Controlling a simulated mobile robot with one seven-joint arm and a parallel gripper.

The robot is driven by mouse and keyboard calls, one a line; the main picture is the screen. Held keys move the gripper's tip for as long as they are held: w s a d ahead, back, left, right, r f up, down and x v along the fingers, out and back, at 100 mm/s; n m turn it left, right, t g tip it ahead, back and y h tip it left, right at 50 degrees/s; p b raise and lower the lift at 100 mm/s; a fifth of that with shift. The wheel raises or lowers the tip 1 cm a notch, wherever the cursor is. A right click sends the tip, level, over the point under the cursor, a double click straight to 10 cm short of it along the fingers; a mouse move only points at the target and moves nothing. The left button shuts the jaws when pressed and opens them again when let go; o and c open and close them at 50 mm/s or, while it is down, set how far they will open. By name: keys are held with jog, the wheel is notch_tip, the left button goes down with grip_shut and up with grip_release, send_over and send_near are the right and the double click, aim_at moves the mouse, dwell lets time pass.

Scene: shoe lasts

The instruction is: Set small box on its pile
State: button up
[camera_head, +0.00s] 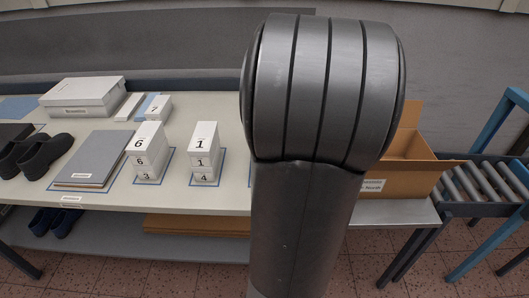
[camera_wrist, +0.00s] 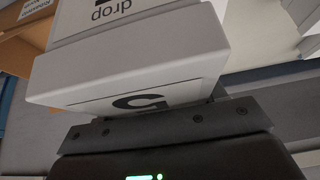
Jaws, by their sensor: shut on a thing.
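A small white box (camera_wrist: 130,72) fills the upper middle of the wrist view. It shows the printed word "drop" and a large upside-down character, perhaps a 5. My gripper (camera_wrist: 170,125) shows as a dark bar against the box's near edge and is shut on it; the fingertips are largely hidden. In the head view two piles of small white boxes stand on the table: the left pile (camera_head: 149,141) shows 6 on top, the right pile (camera_head: 203,143) shows 1 on top. My gripper is not visible there.
The white table (camera_head: 221,118) also holds a grey flat box (camera_head: 92,158), dark shoes (camera_head: 40,152) and a large white box (camera_head: 84,93). A cardboard box (camera_head: 403,158) stands right, beside a roller conveyor (camera_head: 476,181). My arm hides the table's right part.

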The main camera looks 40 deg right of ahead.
jog(key=shift+s+d+f, duration=0.1)
jog(key=shift+s, duration=0.35)
jog(key=shift+f, duration=0.1)
jog(key=w+a+f, duration=0.1)
jog(key=w+f, duration=0.1)
jog(key=w, duration=0.1)
jog(key=w+a+f, duration=0.1)
jog(key=w+f, duration=0.1)
jog(key=w, duration=0.2)
jog(key=w+a+f, duration=0.2)
jog(key=w+f, duration=0.1)
jog(key=shift+w, duration=0.35)
jog(key=shift+f, duration=1.95)
jog(key=o, duration=1.1)
jog(key=shift+f, duration=0.1)
jog(key=v, duration=1.2)
